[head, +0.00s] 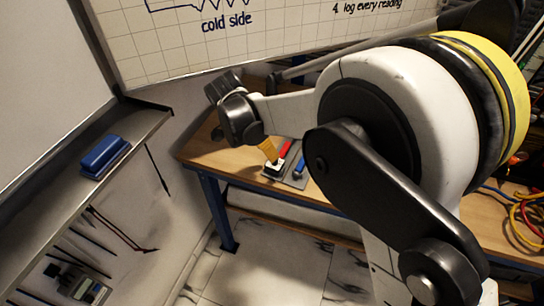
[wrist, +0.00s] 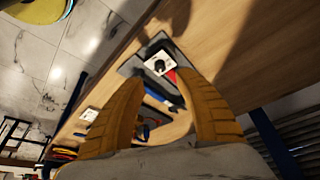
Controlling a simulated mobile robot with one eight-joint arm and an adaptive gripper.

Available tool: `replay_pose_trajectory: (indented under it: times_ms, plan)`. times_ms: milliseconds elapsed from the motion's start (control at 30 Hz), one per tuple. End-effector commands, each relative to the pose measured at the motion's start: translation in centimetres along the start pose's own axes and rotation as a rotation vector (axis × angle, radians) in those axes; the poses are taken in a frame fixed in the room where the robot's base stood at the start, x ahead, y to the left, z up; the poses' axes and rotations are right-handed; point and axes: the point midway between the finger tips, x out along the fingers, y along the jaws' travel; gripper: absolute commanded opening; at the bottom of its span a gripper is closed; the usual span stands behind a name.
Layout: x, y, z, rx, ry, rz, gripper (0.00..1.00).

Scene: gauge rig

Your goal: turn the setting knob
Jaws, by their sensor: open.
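The setting knob (wrist: 160,66) is a small dark knob on a white plate (wrist: 152,62). The plate sits on a dark grey mat on the wooden bench. In the wrist view, the knob lies beyond and roughly between the fingertips of my gripper (wrist: 161,77), with no visible contact. My gripper has orange-yellow fingers spread wide apart and empty. In the head view, my gripper (head: 268,151) is just above the white plate (head: 274,168); its fingers hide part of the plate there, and the knob is hard to make out.
A red-handled tool (head: 286,149) and a blue-handled tool (head: 299,165) lie beside the plate. Coiled cables (head: 526,215) rest on the bench's right side. A whiteboard (head: 200,50) hangs behind. A blue eraser (head: 103,155) sits on a ledge at left. Bare wood (wrist: 235,60) surrounds the mat.

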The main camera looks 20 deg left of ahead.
Motion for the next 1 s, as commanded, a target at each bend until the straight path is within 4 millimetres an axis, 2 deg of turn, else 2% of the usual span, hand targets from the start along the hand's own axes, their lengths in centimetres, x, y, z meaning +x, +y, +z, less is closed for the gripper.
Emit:
replay_pose_trajectory:
  times_ms: [100, 300, 867, 933, 1000]
  plan:
    - [-2.5, 0.0, 0.0, 0.0, 0.0, 0.0, 0.4]
    - [-4.9, 0.0, 0.0, 0.0, 0.0, 0.0, 0.4]
    - [-5.3, 0.1, -0.2, -0.001, -0.001, 0.0, 0.4]
    - [-5.6, 0.7, -0.9, -0.009, -0.005, -0.004, 0.4]
    - [-6.1, 2.0, -2.7, -0.031, -0.016, -0.014, 0.4]
